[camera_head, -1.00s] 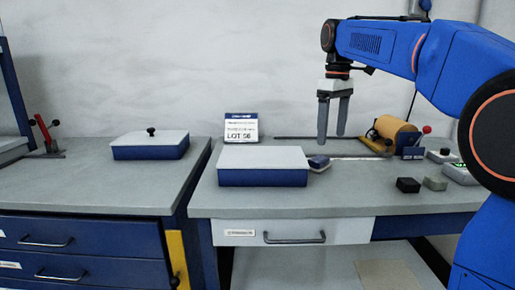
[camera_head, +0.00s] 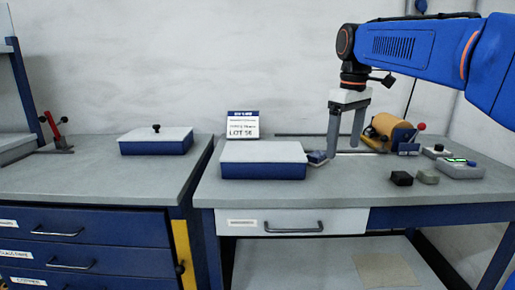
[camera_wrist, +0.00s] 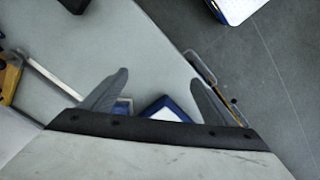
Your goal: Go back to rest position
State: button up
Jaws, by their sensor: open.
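My gripper (camera_head: 344,150) hangs fingers-down from my blue arm over the right workbench (camera_head: 345,190). Its two grey fingers are apart, with nothing between them. In the head view it overlaps the space between the grey-lidded blue box (camera_head: 263,160) and the copper-coloured roll (camera_head: 391,127). Its exact height above the bench is hard to tell. In the wrist view the open fingers (camera_wrist: 160,78) show over the grey bench top, with a blue-edged corner (camera_wrist: 168,108) partly hidden behind the gripper body.
A small blue block (camera_head: 317,157) sits beside the box. A dark block (camera_head: 401,178), a grey block (camera_head: 428,177) and a device with a green display (camera_head: 461,169) stand at right. A LOT sign (camera_head: 242,125) stands behind the box. The front bench strip is clear.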

jog(key=s+d+f+m+t, duration=0.2)
jog(key=s+f+m, duration=0.1)
jog(key=s+f, duration=0.9)
jog(key=s+d+f+m+t, duration=0.2)
jog(key=s+d+f+m, duration=0.1)
jog(key=s+f, duration=1)
jog(key=s+m, duration=0.1)
jog(key=s, duration=0.2)
jog(key=shift+d+f+m, duration=0.15)
jog(key=shift+d+m, duration=0.05)
jog(key=shift+m, duration=0.1)
jog(key=shift+s, duration=0.1)
